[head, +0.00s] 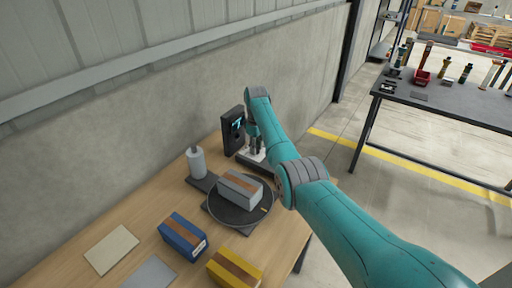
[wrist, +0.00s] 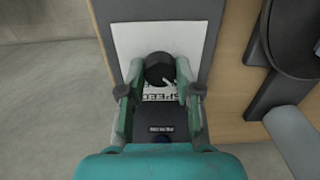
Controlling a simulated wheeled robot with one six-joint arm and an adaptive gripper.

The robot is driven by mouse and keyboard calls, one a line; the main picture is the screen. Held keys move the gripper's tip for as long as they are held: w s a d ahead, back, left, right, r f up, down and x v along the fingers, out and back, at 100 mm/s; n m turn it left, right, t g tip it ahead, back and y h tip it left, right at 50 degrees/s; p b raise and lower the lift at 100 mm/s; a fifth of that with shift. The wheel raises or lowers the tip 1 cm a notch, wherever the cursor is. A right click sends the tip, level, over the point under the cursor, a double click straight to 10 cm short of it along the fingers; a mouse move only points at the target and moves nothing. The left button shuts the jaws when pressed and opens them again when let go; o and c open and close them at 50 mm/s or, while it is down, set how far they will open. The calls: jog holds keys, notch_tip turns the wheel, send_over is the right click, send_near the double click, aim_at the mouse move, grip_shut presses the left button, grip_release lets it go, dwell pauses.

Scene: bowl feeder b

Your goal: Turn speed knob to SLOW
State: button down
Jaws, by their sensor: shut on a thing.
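The speed knob (wrist: 158,66) is a round black knob on a white plate (wrist: 123,40) in the wrist view. A light pointer mark shows on its lower right side. Part of the word SPEED is readable just below it; no SLOW mark is readable. My gripper (wrist: 158,72) is shut on the knob, with one finger on its left and one on its right. In the head view my gripper (head: 256,147) reaches down to the panel beside the wall; the knob is hidden there.
A black unit with a lit screen (head: 233,130) stands just left of my gripper. A round turntable (head: 226,217) carries a grey taped box (head: 239,188). A grey cylinder (head: 196,163), a blue box (head: 183,236) and a yellow box (head: 235,269) are on the wooden table (head: 142,222).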

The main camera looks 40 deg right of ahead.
jog(key=c, duration=0.8)
grip_release()
notch_tip(320, 180, up, 12)
jog(key=shift+f, duration=0.1)
